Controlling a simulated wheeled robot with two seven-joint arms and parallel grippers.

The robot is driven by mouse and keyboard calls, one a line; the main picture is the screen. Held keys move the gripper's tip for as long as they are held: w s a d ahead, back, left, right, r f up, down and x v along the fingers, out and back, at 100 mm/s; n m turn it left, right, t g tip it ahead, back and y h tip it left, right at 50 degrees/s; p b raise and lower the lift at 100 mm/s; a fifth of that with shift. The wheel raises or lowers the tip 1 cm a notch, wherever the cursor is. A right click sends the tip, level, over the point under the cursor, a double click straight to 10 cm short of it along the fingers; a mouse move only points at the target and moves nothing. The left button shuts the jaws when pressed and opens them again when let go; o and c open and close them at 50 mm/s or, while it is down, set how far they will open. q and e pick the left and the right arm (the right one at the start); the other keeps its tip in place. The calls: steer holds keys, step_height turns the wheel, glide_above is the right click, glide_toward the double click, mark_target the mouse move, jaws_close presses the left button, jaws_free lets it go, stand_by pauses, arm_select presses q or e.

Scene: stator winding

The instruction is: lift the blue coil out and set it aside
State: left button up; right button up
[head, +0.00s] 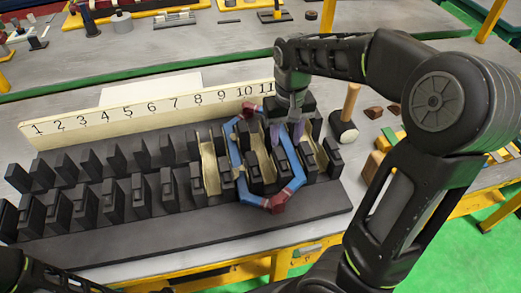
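The blue coil (237,163) is a six-sided loop with dark red wrapped parts at its near and far ends. It lies in the black slotted stator block (150,237), around black teeth below the numbers 9 to 11. My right gripper (287,130) points down at the coil's far right side. Purplish patches show by its fingertips, and I cannot tell whether it touches or grips the coil. The far right part of the coil is partly hidden by the gripper. My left gripper is not in view; only dark parts of my arm show at the lower left.
A cream number strip (150,113) stands behind the block. Cream liners (209,167) sit in some slots. A mallet (345,122) and brown wooden pieces (374,112) lie to the right. Bare grey table (60,105) shows behind the strip.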

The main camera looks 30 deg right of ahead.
jaws_close()
stand_by(1.1)
